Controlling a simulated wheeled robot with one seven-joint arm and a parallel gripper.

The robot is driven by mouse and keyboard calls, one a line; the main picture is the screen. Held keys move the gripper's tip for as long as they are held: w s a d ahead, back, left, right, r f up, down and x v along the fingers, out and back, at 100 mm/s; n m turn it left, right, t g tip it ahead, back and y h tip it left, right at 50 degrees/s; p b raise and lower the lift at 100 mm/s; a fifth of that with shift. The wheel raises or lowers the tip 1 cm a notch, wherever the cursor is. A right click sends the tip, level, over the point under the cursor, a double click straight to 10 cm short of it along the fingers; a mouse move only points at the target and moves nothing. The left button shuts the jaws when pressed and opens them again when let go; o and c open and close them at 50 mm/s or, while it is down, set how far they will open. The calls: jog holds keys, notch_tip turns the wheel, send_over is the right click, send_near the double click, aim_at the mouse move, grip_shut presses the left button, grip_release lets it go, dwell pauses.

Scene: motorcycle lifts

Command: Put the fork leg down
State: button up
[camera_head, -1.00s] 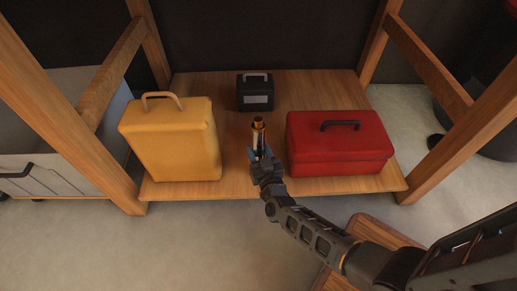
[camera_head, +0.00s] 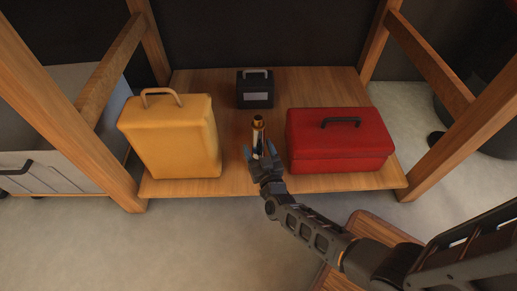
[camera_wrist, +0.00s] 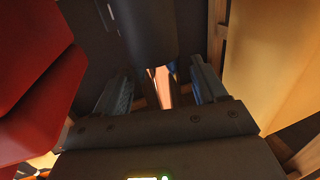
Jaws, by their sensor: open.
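The fork leg (camera_head: 258,132) is a slim upright piece with a gold top and a pale, dark-edged lower part. It stands on the wooden shelf (camera_head: 300,88) between the yellow case and the red toolbox. My gripper (camera_head: 260,158) is open at its lower near side, with the fingers apart around or beside it; I cannot tell whether they touch it. In the wrist view the two fingers (camera_wrist: 162,90) are spread wide, and a dark cylindrical part, likely the fork leg (camera_wrist: 147,30), shows beyond them. Its base is partly hidden by my gripper.
A yellow case (camera_head: 172,140) stands close on the left and a red toolbox (camera_head: 340,142) close on the right. A small black box (camera_head: 255,92) stands behind. Wooden posts frame the shelf. Some bare shelf lies beside the black box.

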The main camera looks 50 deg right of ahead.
jog(key=shift+r, duration=0.1)
jog(key=p+v, duration=0.5)
jog(key=v, duration=0.7)
jog(key=s+a+r+n+t+y, duration=0.2)
jog(key=s+a+r+n+y, duration=0.2)
jog(key=s+a+r+y, duration=0.65)
jog(key=s+a+r+n, duration=0.1)
jog(key=s+r, duration=0.4)
jog(key=r, duration=0.6)
jog(key=s+a+r+n+g, duration=0.1)
jog(key=s+r, duration=0.4)
jog(key=r, duration=0.6)
jog(key=shift+s+a+n+g, duration=0.2)
jog(key=shift+a+n+g, duration=0.1)
jog(key=shift+a+n, duration=0.35)
